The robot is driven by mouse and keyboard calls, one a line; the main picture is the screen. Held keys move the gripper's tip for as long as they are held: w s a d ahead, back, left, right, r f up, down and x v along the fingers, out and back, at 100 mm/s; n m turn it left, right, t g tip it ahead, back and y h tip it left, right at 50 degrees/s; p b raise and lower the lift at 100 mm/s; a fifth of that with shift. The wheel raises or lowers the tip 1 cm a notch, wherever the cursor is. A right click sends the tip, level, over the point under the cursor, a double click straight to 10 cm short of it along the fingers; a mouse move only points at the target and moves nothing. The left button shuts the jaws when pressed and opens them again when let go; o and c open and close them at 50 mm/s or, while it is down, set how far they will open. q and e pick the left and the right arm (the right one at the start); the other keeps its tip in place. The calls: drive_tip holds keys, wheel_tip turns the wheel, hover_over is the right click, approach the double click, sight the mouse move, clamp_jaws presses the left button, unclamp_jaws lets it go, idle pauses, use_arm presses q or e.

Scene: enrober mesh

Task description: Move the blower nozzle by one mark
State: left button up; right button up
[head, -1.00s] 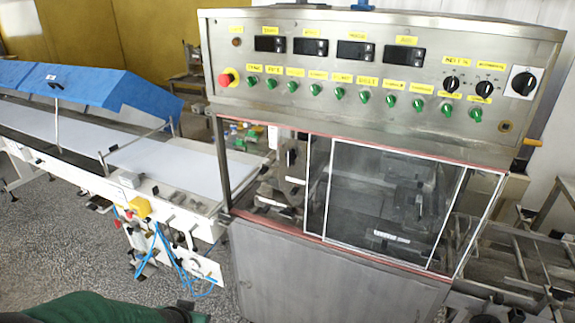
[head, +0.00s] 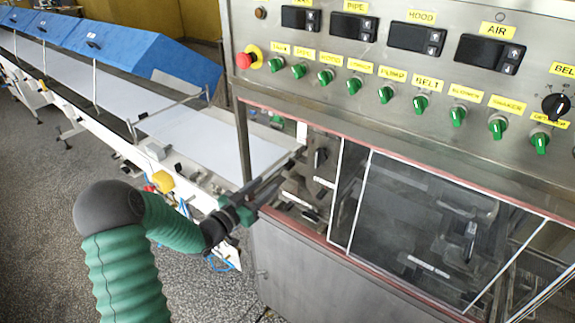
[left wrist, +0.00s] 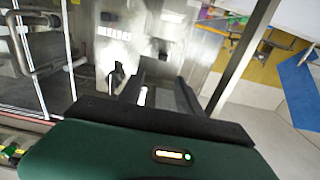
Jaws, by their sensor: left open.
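The steel enrober cabinet (head: 330,265) stands in front of me, with an open bay at its left end. My left gripper (head: 291,166) reaches into the mouth of this bay, its two long fingers apart and nothing seen between them. In the left wrist view the fingers (left wrist: 158,95) point into the bay toward blurred metal parts. A dark handle-like part (head: 320,158) with white labels near it sits just beyond the fingertips, apart from them as far as I can see; it may belong to the blower nozzle, but I cannot tell. No mark scale is readable. My right gripper is out of view.
Clear sliding panes (head: 430,225) in white frames cover the bay's right part. A steel post (head: 243,140) stands left of the opening. The control panel (head: 400,60) with green knobs and a red stop button (head: 245,60) overhangs it. A white conveyor (head: 200,130) runs left.

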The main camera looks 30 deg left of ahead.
sight(285, 169)
use_arm(q)
drive_tip(key=w, duration=0.3)
drive_tip(key=w+p, duration=0.1)
drive_tip(key=w, duration=0.3)
drive_tip(key=w+p, duration=0.1)
drive_tip(key=w, duration=0.3)
drive_tip(key=shift+f, duration=0.4)
drive_tip(key=shift+w, duration=0.25)
drive_tip(key=shift+d, duration=0.2)
drive_tip(key=shift+w+d, duration=0.15)
drive_tip(key=shift+w, duration=0.05)
drive_tip(key=c, duration=0.9)
drive_tip(key=shift+a, duration=0.2)
clamp_jaws()
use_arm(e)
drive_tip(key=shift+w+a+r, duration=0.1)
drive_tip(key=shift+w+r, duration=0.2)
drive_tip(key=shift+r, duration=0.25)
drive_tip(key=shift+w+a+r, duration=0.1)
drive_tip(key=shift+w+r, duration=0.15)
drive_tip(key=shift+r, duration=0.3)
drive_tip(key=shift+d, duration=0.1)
